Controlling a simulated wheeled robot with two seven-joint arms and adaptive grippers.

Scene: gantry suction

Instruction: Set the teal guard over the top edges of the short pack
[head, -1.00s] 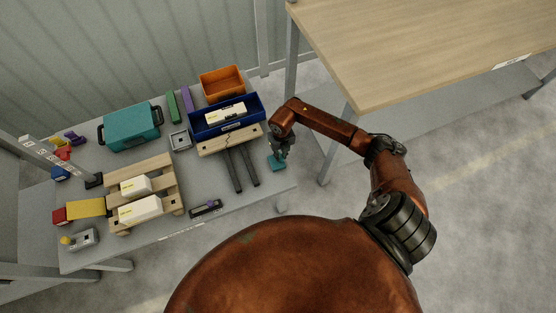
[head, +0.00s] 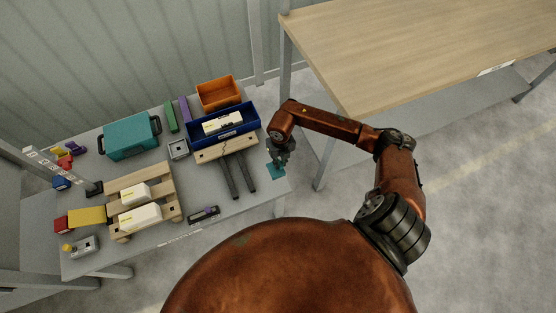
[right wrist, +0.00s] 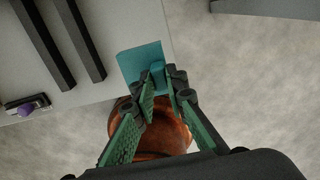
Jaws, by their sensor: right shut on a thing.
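The teal guard (head: 275,172) is a small plate near the right end of the grey table. My right gripper (head: 281,158) is shut on it. In the right wrist view, the fingers (right wrist: 160,92) pinch a raised teal part of the guard (right wrist: 138,63). The guard is by the table's edge; I cannot tell whether it touches the top. Two white packs lie on the wooden pallet at the left: a shorter one (head: 134,193) behind a longer one (head: 139,218). The shorter one looks like the short pack. My left gripper is not in view.
A blue bin (head: 230,136) holding another white pack stands behind two dark bars (head: 239,176). An orange bin (head: 218,93) and a teal case (head: 130,137) are at the back. A small dark tool (head: 204,214) lies at the front. A wooden-topped table (head: 400,50) stands at right.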

